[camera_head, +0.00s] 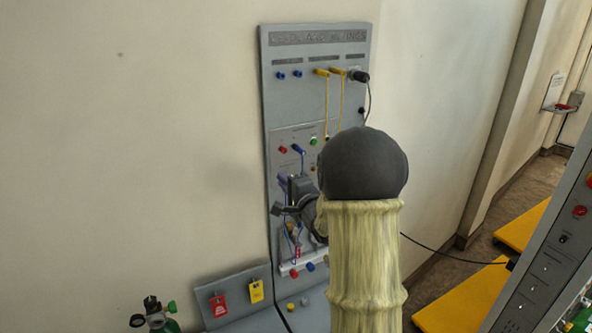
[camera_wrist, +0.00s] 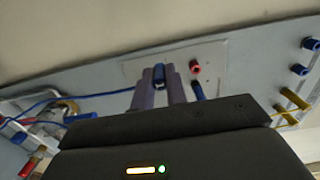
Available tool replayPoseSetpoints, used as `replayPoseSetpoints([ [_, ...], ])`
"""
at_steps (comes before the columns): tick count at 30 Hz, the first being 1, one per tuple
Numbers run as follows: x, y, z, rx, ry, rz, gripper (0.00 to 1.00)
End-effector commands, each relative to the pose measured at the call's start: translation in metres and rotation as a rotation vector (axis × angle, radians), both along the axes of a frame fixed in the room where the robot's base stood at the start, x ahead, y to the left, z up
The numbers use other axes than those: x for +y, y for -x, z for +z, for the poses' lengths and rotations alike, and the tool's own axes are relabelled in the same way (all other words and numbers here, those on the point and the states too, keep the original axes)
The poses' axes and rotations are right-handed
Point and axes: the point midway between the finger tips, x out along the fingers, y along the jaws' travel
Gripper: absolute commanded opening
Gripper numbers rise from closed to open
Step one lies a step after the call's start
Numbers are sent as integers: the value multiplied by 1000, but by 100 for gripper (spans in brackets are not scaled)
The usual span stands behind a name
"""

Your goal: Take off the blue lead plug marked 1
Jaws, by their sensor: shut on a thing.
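A blue plug (camera_wrist: 158,74) sits between the two fingertips of my gripper (camera_wrist: 159,84) in the wrist view. My gripper is shut on it, close against the grey wall panel. A blue lead (camera_wrist: 95,95) runs left from the gripper area. Whether the plug is still seated in its socket cannot be told. No number is legible on it. In the head view my gripper (camera_head: 287,183) is at the lower middle of the panel (camera_head: 297,115), partly hidden by my arm. A second blue plug (camera_head: 298,149) is on the panel above the gripper.
A red socket (camera_wrist: 196,67) and another blue piece (camera_wrist: 197,91) are close to the fingers. Yellow plugs with hanging leads (camera_head: 325,72) are higher on the panel.

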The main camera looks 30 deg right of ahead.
Motion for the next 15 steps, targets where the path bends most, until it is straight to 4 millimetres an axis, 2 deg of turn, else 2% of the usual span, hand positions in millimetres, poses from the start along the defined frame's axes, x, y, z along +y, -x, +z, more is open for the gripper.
replayPoseSetpoints([
  [1,15,-4,-29,9,-4,14,0],
  [8,69,-8,-127,11,-3,14,0],
  [15,119,13,-228,12,0,-28,0],
])
